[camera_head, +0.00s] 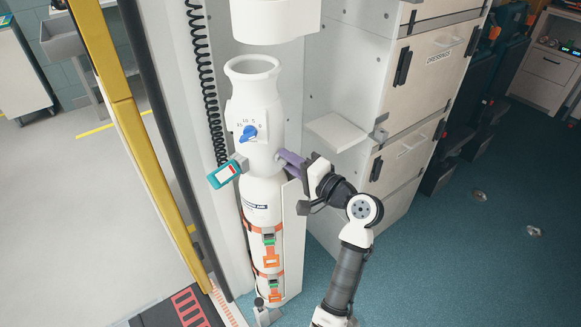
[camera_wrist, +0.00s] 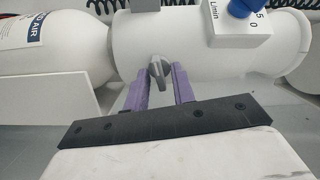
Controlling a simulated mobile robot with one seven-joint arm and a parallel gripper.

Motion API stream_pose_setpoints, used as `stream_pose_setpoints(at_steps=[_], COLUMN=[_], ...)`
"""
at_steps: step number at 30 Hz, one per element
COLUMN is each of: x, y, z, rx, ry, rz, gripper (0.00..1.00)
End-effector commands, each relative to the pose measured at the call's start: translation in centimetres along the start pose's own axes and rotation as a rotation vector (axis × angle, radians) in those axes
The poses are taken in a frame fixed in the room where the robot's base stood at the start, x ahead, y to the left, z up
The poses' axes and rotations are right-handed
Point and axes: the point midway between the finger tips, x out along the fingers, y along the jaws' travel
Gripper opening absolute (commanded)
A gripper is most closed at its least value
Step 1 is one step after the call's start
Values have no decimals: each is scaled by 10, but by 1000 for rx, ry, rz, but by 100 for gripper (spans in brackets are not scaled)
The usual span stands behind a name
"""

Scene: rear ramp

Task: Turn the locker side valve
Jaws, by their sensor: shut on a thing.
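The side valve is a small grey handle (camera_wrist: 158,73) on the side of the white cylinder neck (camera_wrist: 165,38). It sits between the two purple fingers of my gripper (camera_wrist: 161,78) in the wrist view. In the head view my gripper (camera_head: 287,158) reaches the right side of the upper white cylinder (camera_head: 262,160) from the right, and the fingers mostly hide the handle there. My gripper is shut on the grey handle. The handle's turn angle is hard to judge.
Orange straps (camera_head: 269,262) hold the lower bottle. White drawer lockers (camera_head: 415,95) and a small shelf (camera_head: 336,131) stand right. The teal floor (camera_head: 450,240) at right is mostly clear.

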Motion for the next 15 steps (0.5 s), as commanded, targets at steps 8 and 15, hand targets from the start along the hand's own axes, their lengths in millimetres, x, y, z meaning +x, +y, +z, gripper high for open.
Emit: stream_pose_setpoints(at_steps=[8, 15], x=[-1, -1], y=[2, 1], z=[1, 1], rx=[-57, -62], ry=[-2, -3], rz=[4, 4], gripper=[2, 2])
